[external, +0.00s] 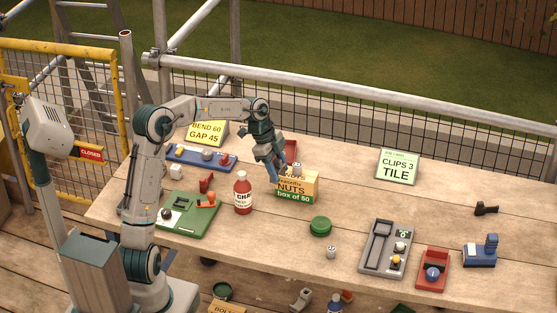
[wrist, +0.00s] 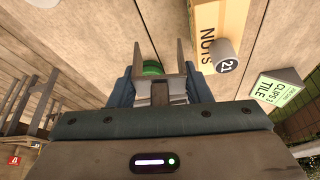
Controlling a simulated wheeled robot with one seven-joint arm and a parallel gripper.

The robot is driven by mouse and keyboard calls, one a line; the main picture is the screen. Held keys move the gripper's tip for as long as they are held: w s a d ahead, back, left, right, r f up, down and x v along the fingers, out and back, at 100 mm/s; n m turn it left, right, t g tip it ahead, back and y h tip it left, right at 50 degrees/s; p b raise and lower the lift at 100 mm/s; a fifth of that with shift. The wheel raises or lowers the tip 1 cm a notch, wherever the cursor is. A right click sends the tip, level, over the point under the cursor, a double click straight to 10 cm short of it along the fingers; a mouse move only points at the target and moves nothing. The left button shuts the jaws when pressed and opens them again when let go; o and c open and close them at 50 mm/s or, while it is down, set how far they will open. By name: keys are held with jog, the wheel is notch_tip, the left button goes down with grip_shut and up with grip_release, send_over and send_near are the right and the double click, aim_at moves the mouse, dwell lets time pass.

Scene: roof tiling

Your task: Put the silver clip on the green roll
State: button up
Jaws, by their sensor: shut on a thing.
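My gripper (external: 273,173) points down just left of the nuts box. In the wrist view, my gripper (wrist: 163,65) is shut on a small grey piece (wrist: 176,88), seemingly the silver clip, mostly hidden between the fingers. The green roll (external: 320,226) lies on the table in front and to the right of the nuts box, apart from my gripper. It also shows between the fingers in the wrist view (wrist: 152,68), partly hidden.
The nuts box (external: 297,186) stands close to my gripper with a grey cylinder (external: 297,169) by its top. A red bottle (external: 243,193) stands to the left.

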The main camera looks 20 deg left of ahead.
jog(key=s+d+r+m+g+y+p, duration=0.1)
jog(key=s+d+r+m+p, duration=0.15)
jog(key=s+d, duration=0.7)
jog(key=s+d+r+m+g+p, duration=0.15)
jog(key=s+d+m, duration=0.25)
jog(key=s+d, duration=0.5)
jog(key=p, duration=0.3)
send_over(324, 226)
jog(key=w+a, duration=0.1)
notch_tip(324, 226, down, 8)
jog(key=shift+w+a+r, duration=0.15)
jog(key=shift+r, duration=0.05)
jog(key=shift+f+p, duration=0.3)
jog(key=shift+f, duration=1.75)
jog(key=shift+f, duration=0.1)
jog(key=o, duration=1)
